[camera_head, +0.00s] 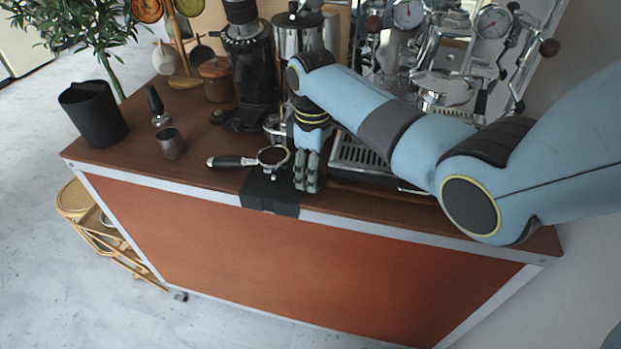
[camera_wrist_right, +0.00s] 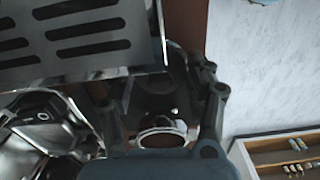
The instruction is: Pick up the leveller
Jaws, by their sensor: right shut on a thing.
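My right gripper (camera_head: 308,172) points down at the front edge of the cart, just right of the portafilter. It also shows in the right wrist view (camera_wrist_right: 165,85), its fingers around a small dark rounded thing, the leveller (camera_wrist_right: 176,68). The leveller is mostly hidden by the fingers and dim there; in the head view I cannot make it out. The gripper is shut on it, close to the black corner mat (camera_head: 270,198). My left gripper is in neither view.
A portafilter (camera_head: 273,156) with a black handle lies on the mat. The grinder (camera_head: 250,65) is behind, the espresso machine's drip tray (camera_head: 357,157) right. The front left counter is clear.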

